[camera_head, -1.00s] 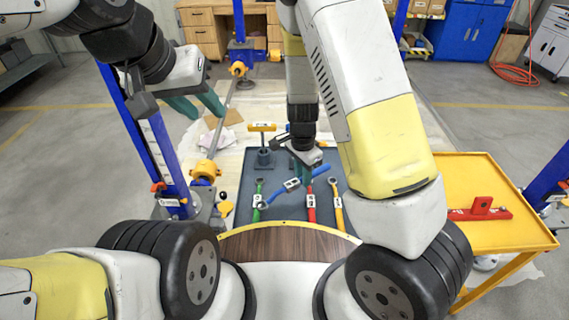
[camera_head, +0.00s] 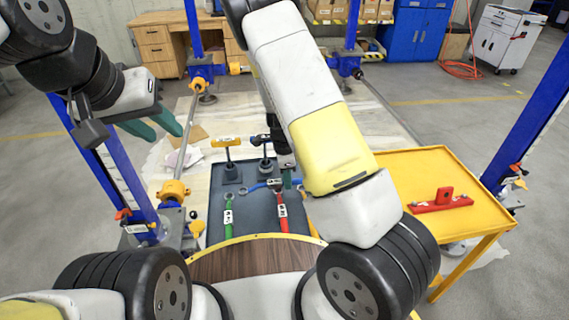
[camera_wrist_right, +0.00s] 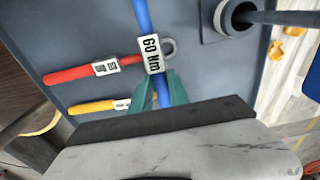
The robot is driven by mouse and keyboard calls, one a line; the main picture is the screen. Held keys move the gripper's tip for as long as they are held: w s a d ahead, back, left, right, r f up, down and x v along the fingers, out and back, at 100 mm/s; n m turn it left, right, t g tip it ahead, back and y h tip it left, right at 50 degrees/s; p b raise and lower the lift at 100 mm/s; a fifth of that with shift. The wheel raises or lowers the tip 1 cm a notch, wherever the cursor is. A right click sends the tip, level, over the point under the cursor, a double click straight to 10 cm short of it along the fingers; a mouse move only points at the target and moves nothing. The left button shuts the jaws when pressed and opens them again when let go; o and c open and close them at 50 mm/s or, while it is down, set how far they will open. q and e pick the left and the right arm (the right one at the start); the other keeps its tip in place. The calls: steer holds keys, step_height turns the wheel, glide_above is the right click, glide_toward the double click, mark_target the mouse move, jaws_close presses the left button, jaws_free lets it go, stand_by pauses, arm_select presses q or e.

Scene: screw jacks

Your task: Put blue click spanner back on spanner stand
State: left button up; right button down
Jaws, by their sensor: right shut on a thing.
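The blue click spanner (camera_head: 258,186), with a white 60 Nm label (camera_wrist_right: 152,54), lies crosswise over the dark grey-blue tray (camera_head: 255,218), which I take as the spanner stand. My right gripper (camera_head: 287,178) is shut on it; in the right wrist view its green fingers (camera_wrist_right: 159,88) hold the blue shaft beside the label. The height above the tray is hard to tell. Green (camera_head: 228,216) and red (camera_head: 282,211) spanners lie side by side on the tray; a yellow one (camera_wrist_right: 92,106) shows in the wrist view. My left gripper (camera_head: 164,130) is open, empty and left of the tray.
A yellow-handled T-shaped tool (camera_head: 226,142) and a dark one (camera_head: 262,141) stand in holders at the tray's back. A yellow table (camera_head: 400,162) with a red block (camera_head: 440,201) is at right. Blue posts (camera_head: 105,165) rise either side.

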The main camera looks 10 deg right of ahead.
steer(key=shift+w+d, duration=0.7)
steer(key=shift+d, duration=0.1)
steer(key=f, duration=0.3)
steer(key=shift+w+d, duration=0.25)
steer(key=shift+d, duration=0.15)
steer(key=shift+f, duration=0.45)
steer(key=c, duration=1.3)
jaws_free()
steer(key=shift+f, duration=0.1)
steer(key=shift+o, duration=0.2)
